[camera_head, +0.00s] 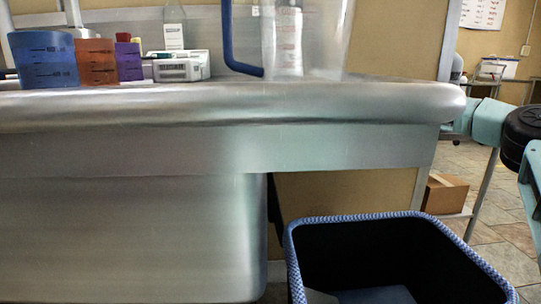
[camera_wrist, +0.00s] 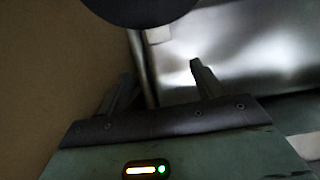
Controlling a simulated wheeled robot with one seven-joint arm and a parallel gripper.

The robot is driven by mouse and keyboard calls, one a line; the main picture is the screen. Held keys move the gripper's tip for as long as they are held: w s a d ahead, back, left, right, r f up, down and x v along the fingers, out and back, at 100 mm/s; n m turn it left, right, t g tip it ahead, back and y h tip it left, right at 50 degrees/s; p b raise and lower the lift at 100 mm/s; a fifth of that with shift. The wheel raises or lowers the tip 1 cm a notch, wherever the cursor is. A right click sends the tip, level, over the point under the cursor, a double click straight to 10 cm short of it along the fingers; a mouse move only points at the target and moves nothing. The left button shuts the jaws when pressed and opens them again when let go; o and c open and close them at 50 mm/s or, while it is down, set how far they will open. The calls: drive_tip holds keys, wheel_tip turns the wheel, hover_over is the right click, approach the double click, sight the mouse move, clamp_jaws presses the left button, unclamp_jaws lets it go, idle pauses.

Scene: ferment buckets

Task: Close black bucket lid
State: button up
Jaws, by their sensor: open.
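A black open-topped container (camera_head: 350,218) with a blue patterned rim stands at the lower right of the head view. Its inside is dark, with a bluish-grey shape low in it; its lower part is cut off by the frame. I cannot make out a lid on it. My gripper (camera_wrist: 160,70) shows in the wrist view with its two fingers apart and nothing between them. A dark rounded thing (camera_wrist: 140,8) is cut off at the top of the wrist view; I cannot tell what it is. My gripper's fingers are not in the head view.
A steel bench (camera_head: 210,150) fills the left and middle. On it are blue (camera_head: 45,62), orange (camera_head: 97,65) and purple (camera_head: 129,62) beakers, a white device (camera_head: 181,67) and a clear container (camera_head: 310,40). A cardboard box (camera_head: 444,194) sits on a low shelf at right.

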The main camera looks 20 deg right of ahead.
drive_tip(key=b+x, duration=0.4)
drive_tip(key=x, duration=0.9)
drive_tip(key=shift+b, duration=0.3)
